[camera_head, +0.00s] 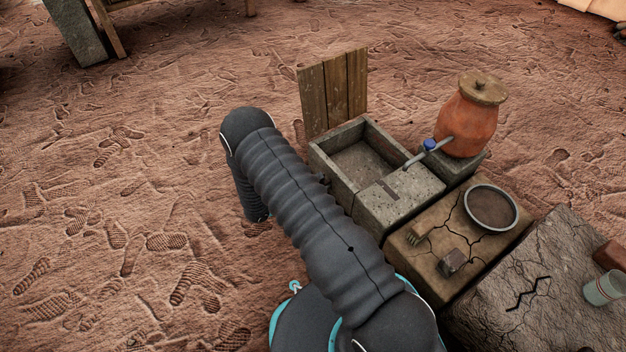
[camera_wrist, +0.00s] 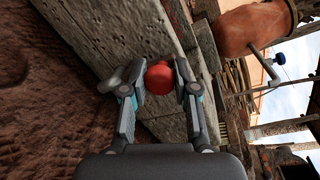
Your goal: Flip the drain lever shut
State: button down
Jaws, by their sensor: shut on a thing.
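The drain lever's red rounded end (camera_wrist: 159,77) sits between the two fingers of my gripper (camera_wrist: 160,86) in the wrist view, close against the side wall of the stone basin (camera_wrist: 128,40). My gripper is shut on it. A short grey piece (camera_wrist: 113,80), perhaps the drain spout, shows beside the left finger. The rest of the lever is hidden behind the red end and fingers. In the head view the stone basin (camera_head: 401,207) stands right of my arm, and neither the lever's red end nor my gripper can be made out.
A lidded clay jar (camera_head: 468,122) with a blue-handled tap (camera_head: 430,144) stands at the basin's far right. A wooden board (camera_head: 334,92) stands upright behind the basin. A cracked clay block (camera_head: 440,239) with a round dish (camera_head: 491,208) is nearer. Open ground lies left.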

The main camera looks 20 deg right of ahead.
jog(key=shift+w+d, duration=0.1)
jog(key=shift+d, duration=0.05)
jog(key=c, duration=0.9)
grip_release()
jog(key=shift+d, duration=0.1)
jog(key=shift+o, duration=0.2)
jog(key=shift+a, duration=0.2)
jog(key=v, duration=1.2)
